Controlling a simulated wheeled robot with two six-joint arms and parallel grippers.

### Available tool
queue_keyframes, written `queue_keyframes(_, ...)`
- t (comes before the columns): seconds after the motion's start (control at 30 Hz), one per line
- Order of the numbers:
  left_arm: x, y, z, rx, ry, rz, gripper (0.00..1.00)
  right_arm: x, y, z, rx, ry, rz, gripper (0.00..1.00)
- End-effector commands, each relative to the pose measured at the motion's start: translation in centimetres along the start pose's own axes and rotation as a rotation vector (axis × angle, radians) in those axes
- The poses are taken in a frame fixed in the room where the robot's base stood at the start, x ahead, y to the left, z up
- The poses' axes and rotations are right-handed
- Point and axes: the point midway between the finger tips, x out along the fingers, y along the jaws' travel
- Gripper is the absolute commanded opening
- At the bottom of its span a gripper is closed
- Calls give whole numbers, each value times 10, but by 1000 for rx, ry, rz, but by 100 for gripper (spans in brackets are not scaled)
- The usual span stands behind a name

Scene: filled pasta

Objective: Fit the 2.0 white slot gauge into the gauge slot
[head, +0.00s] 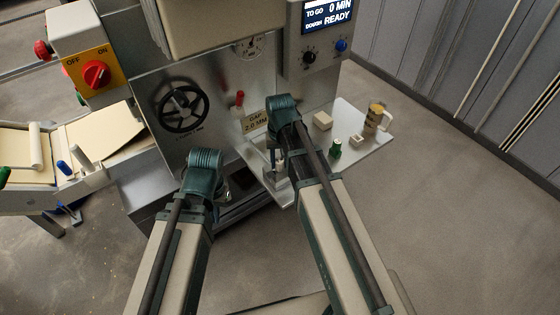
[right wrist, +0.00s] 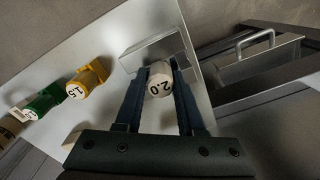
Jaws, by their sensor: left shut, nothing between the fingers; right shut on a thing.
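The 2.0 white slot gauge (right wrist: 160,82) shows its round numbered end in the right wrist view. My right gripper (right wrist: 161,72) is shut on it, one dark finger on each side. The gauge is right beside a grey metal block (right wrist: 150,54) on the shelf, seemingly the gauge slot's holder. Whether the gauge is inside the slot or just in front cannot be told. In the head view my right gripper (head: 273,160) reaches down over the shelf's left part, and its arm hides most of the block. My left gripper (head: 212,182) is shut and empty, left of the shelf.
The metal shelf (head: 368,152) also carries a green gauge (head: 336,149), a cream block (head: 322,121) and a tan mug (head: 372,124). A yellow 1.5 gauge (right wrist: 90,78) lies near the metal block. The machine's front and handwheel (head: 183,108) stand behind. A gap sign (head: 256,122) reads 2.0.

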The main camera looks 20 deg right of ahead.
Motion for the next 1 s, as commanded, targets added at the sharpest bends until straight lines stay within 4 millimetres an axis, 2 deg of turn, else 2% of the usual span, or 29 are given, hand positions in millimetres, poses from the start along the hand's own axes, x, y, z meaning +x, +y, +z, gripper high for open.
queue_keyframes(0.43,2,0,0,0,0,0,0,2,0,0,0,-1,0,0)
queue_keyframes(0.47,2,0,0,0,0,0,0,2,0,0,0,-1,0,43)
queue_keyframes(0.6,2,0,0,0,0,0,0,2,0,1,0,-1,0,68)
queue_keyframes(0.63,2,0,0,0,0,0,0,2,0,1,0,-1,0,73)
queue_keyframes(0.83,2,0,0,0,0,0,0,2,0,0,0,-1,0,73)
queue_keyframes(0.87,2,0,0,0,0,0,0,2,0,0,0,0,0,75)
queue_keyframes(0.93,2,0,0,0,0,0,0,2,0,0,0,0,0,87)
queue_keyframes(1.0,2,0,0,0,0,0,0,2,0,0,0,0,0,88)
